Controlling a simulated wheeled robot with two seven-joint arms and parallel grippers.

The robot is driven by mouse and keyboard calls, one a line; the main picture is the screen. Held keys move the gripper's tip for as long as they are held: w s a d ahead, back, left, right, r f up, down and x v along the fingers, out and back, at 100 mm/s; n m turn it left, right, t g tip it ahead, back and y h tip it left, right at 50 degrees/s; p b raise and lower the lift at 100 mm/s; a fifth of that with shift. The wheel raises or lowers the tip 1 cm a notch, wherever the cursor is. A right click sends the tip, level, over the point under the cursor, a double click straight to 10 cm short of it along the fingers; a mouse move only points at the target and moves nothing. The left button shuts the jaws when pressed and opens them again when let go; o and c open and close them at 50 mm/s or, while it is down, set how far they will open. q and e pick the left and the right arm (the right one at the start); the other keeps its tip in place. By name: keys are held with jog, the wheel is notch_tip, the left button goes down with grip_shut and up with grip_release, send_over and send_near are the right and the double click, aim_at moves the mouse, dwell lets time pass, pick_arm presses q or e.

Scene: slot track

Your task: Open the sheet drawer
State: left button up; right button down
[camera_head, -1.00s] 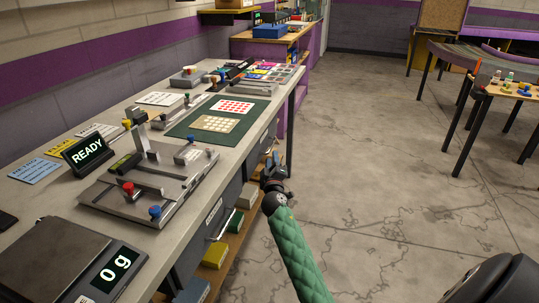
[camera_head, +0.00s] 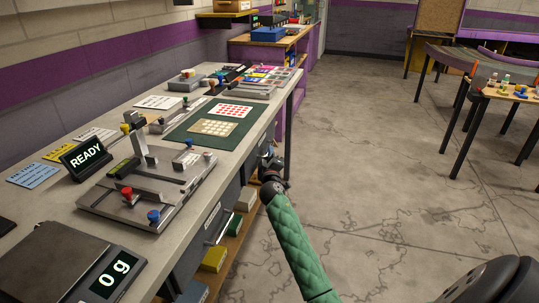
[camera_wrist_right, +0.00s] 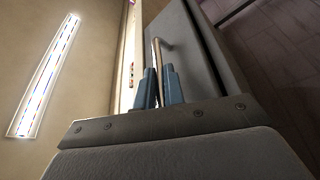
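The sheet drawer (camera_wrist_right: 205,60) has a grey front and a thin metal bar handle (camera_wrist_right: 157,52), seen close in the right wrist view. My right gripper (camera_wrist_right: 160,72) has its blue fingers on either side of the bar, close against it, and looks shut on it. In the head view my right gripper (camera_head: 268,160) is at the bench's front side, below the worktop, at the end of the green arm. The drawer front is mostly hidden there by the gripper and the steep angle. I see no clear gap showing the drawer pulled out. My left gripper is out of view.
The worktop (camera_head: 165,225) above carries a slotted metal fixture (camera_head: 150,185), a READY display (camera_head: 86,157), a scale (camera_head: 50,262) and a green mat (camera_head: 195,135). A wooden shelf with boxes (camera_head: 213,258) is below. The floor (camera_head: 390,180) to the right is clear.

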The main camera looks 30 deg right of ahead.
pick_arm(q)
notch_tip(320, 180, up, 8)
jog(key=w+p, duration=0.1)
jog(key=p, duration=0.3)
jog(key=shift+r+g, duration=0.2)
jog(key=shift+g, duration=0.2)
pick_arm(e)
jog(key=s+d, duration=1.7)
jog(key=s, duration=0.3)
jog(key=shift+s+d, duration=0.3)
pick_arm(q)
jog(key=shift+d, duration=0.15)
pick_arm(e)
jog(key=shift+f, duration=0.1)
jog(key=c, duration=1.5)
grip_release()
